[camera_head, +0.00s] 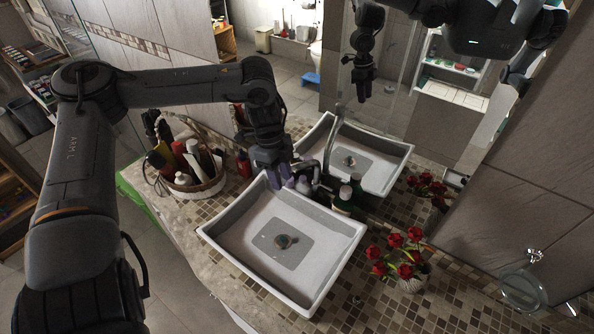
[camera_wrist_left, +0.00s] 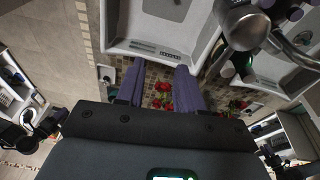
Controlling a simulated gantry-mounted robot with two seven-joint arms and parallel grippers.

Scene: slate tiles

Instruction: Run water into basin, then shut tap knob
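The white rectangular basin (camera_head: 334,250) sits on the mosaic counter, with a drain (camera_head: 284,241) in its grey floor. I see no running stream; whether water lies in it I cannot tell. My left gripper (camera_head: 281,178) points down beside the tap, over the basin's back left edge. In the left wrist view, its purple fingers (camera_wrist_left: 158,80) are apart with nothing between them. There the tap (camera_wrist_left: 241,25) stands to their right. My right gripper is not in view.
A basket of bottles (camera_head: 197,178) stands left of the basin. Green bottles (camera_head: 345,196) stand close behind it. A vase of red flowers (camera_head: 408,265) is at its right. A wall mirror behind reflects the basin and my body.

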